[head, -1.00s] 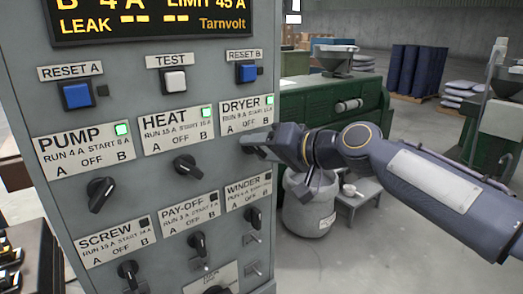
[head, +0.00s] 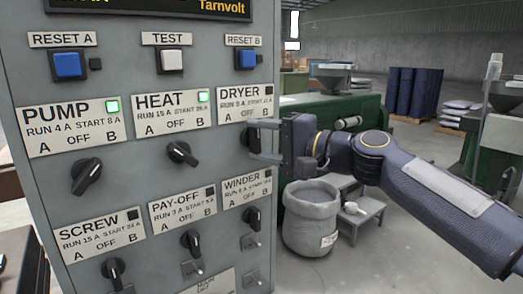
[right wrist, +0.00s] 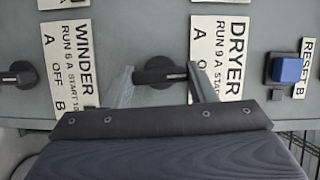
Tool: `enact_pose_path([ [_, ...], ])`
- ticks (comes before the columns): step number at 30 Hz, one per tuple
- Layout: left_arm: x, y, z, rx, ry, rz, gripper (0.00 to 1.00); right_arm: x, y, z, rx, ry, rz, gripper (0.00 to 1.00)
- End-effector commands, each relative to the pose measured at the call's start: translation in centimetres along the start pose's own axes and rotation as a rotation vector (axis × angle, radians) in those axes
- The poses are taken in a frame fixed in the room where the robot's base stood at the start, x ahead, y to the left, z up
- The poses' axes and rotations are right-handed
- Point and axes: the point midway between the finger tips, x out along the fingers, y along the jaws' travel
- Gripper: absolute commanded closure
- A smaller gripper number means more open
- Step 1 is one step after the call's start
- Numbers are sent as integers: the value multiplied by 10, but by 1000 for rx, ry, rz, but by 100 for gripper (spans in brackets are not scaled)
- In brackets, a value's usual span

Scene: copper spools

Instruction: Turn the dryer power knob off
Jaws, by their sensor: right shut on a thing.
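The dryer knob (head: 250,138) is a black rotary handle under the DRYER label (head: 245,101) on the grey control panel. Its lamp (head: 268,90) is dark. My right gripper (head: 262,141) has one finger above and one below the knob, and is shut on it. In the right wrist view the knob (right wrist: 160,72) lies between the two fingertips (right wrist: 160,86), its handle in line with the OFF direction, like the winder knob (right wrist: 18,78). The fingers partly hide the knob in the head view. My left gripper is not in view.
The pump knob (head: 87,176) and heat knob (head: 182,153) are turned aslant under lit green lamps. The winder knob (head: 252,218) is close below my gripper. A grey bin (head: 311,215) and small step (head: 358,213) stand right of the panel.

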Motion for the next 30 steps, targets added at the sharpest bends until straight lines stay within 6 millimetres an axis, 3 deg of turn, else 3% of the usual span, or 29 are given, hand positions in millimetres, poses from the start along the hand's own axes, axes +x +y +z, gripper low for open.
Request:
enact_pose_path([
  [20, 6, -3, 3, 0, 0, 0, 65, 0, 2, -1, 66, 1, -25, 72],
  [21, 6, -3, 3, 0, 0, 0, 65, 0, 2, -1, 66, 1, -25, 46],
  [26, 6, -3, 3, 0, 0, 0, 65, 0, 1, 0, 65, 1, -25, 27],
  [30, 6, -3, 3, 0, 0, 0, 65, 0, 1, 0, 65, 1, -26, 27],
])
